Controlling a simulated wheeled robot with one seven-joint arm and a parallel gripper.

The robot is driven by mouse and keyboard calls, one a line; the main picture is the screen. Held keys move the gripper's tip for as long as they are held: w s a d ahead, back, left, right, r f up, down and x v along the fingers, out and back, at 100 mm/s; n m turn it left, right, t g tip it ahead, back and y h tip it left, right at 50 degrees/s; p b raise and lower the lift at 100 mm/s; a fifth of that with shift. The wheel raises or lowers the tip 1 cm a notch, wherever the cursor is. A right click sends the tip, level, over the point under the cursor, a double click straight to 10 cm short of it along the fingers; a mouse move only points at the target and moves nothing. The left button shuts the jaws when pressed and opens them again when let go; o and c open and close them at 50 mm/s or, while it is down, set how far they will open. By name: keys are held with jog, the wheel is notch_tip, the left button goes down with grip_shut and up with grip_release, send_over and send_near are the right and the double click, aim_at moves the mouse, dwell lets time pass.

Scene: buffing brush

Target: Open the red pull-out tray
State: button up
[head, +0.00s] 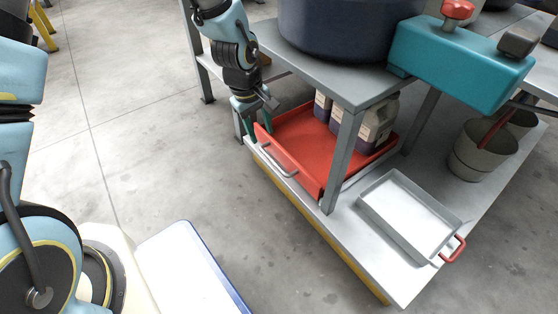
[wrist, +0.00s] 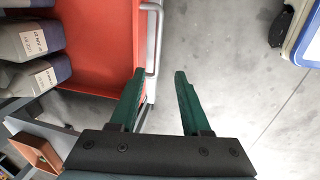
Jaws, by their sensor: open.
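The red pull-out tray (head: 298,130) sits on the low shelf beneath the workbench, its front wall close to the shelf's long edge. It also shows in the wrist view (wrist: 105,50). A pale bar handle (head: 276,164) is on its front; in the wrist view the handle (wrist: 157,40) runs along the tray's front wall. My gripper (head: 258,117) is at the far-left corner of the tray, beside the handle's far end. In the wrist view its green fingers (wrist: 159,73) are apart and empty, with the handle's near end appearing between the tips; contact cannot be told.
A grey shallow tray with red handle (head: 408,212) lies right on the shelf. A teal machine (head: 460,62) is above. The floor (head: 170,150) in front is clear.

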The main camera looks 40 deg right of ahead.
aim_at(272, 159)
jog(key=d+f+b, duration=0.1)
jog(key=f, duration=0.2)
jog(key=f+b, duration=0.2)
jog(key=f, duration=0.2)
jog(key=d+f+b, duration=0.1)
jog(key=f+b, duration=0.1)
jog(key=f, duration=0.2)
jog(key=shift+s+d+f, duration=0.1)
jog(key=shift+s+d, duration=0.15)
jog(key=shift+d, duration=0.05)
grip_shut()
dwell(1.0)
